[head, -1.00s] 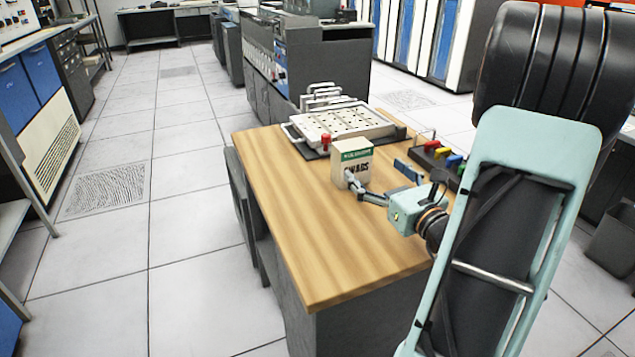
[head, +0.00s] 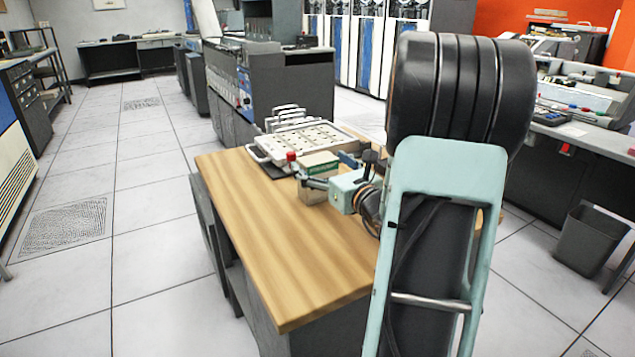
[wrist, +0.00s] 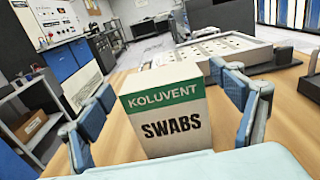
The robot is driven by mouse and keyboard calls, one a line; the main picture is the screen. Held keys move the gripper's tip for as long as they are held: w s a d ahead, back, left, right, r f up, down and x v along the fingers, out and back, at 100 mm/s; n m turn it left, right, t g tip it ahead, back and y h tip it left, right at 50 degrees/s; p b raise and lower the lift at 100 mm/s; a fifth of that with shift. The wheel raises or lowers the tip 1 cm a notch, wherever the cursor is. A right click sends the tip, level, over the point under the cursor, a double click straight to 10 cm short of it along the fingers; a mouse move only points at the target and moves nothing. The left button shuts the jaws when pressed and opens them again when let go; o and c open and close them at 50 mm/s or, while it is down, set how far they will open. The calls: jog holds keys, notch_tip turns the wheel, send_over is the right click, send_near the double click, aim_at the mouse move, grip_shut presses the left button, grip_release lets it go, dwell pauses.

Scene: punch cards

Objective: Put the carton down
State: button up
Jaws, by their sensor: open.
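The carton (head: 313,193) is a cream box with a green band, upright on the wooden table in the head view. In the wrist view the carton (wrist: 165,118) faces me with "KOLUVENT" and "SWABS" on it. My gripper (head: 318,184) is at the carton's upper part in the head view, hiding some of its face. In the wrist view my gripper (wrist: 176,110) is open, with a blue-padded finger on either side of the carton and visible gaps. The carton's base is hidden there.
The wooden table (head: 300,265) is bare toward its near left. A pale tray (head: 318,136) with a row of handles lies behind the carton. A red knob (head: 291,157) stands just left of the carton. A grey bin (head: 590,240) is on the floor at right.

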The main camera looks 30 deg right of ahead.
jog(key=shift+w+d, duration=0.1)
jog(key=shift+w, duration=0.65)
jog(key=c, duration=1.5)
jog(key=shift+o, duration=0.2)
jog(key=shift+r, duration=0.1)
jog(key=shift+r+p, duration=0.4)
jog(key=shift+r, duration=0.1)
jog(key=r+p, duration=0.2)
jog(key=r, duration=0.1)
jog(key=shift+s+r, duration=0.3)
jog(key=shift+s, duration=0.05)
jog(key=s+a+r+p, duration=0.2)
jog(key=s+r+p, duration=0.1)
jog(key=s, duration=0.3)
jog(key=s+a+r+p, duration=0.3)
jog(key=s+r, duration=0.2)
jog(key=s, duration=0.1)
jog(key=shift+s+a, duration=0.15)
jog(key=shift+a, duration=0.15)
